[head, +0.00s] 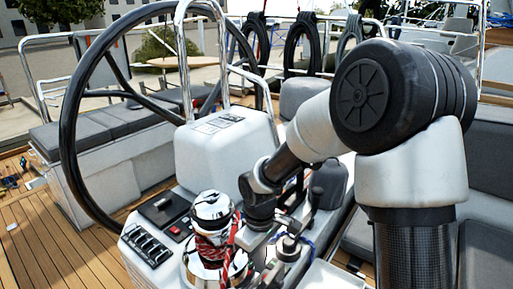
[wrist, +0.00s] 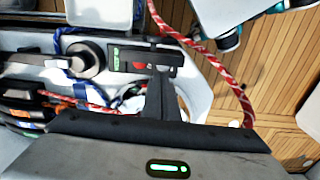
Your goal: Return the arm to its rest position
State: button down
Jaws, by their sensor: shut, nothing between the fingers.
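My gripper (wrist: 160,80) shows in the wrist view with its two dark fingers together and nothing between them. It points over deck hardware beside a dark block with green and red marks (wrist: 130,58). A gap between the fingertips and the block cannot be judged. In the head view my arm bends from the upper right down to the left, and its wrist end is beside the chrome winch (head: 212,215). The fingers are hard to pick out there among the fittings.
The winch carries red rope; a red-and-white rope (wrist: 205,55) crosses the wrist view. A large black steering wheel (head: 68,130) and a white pedestal (head: 225,155) stand left of my arm. A switch panel (head: 147,246) is in front. Wooden deck (head: 45,240) lies clear at lower left.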

jog(key=s+d+r+m+t, duration=0.3)
jog(key=s+d+r+m, duration=0.4)
jog(key=r, duration=0.5)
jog(key=s+d+r+m+t, duration=0.25)
jog(key=s+d+r, duration=0.25)
jog(key=s+r, duration=0.5)
notch_tip(320, 180, up, 16)
jog(key=p, duration=1.5)
jog(key=shift+w+a, duration=0.15)
jog(key=shift+w, duration=0.05)
jog(key=shift+m, duration=0.25)
